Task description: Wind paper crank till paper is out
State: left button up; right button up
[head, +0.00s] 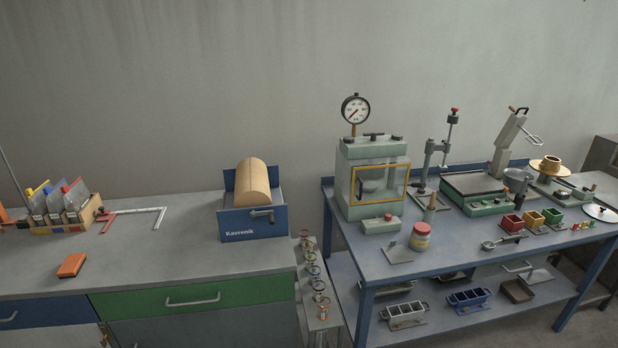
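A blue paper dispenser (253,222) marked "Kavrenik" stands on the grey bench, near its right end and toward the wall. A thick roll of brown paper (254,185) sits in its top between blue side plates. A small metal crank (261,212) is on the front face at the upper right, with its handle to the right. I cannot make out any paper sticking out of the dispenser's front. Neither of my grippers shows in the head view, and nothing touches the crank.
A rack of trowel-like tools (64,214), a metal square (133,212) and an orange block (71,265) are on the left of the bench. Bench top before the dispenser is clear. A blue table (455,246) with test equipment stands right, beyond a narrow stand (322,312).

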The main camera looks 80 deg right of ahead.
aim_at(252, 189)
jog(key=z, duration=2.4)
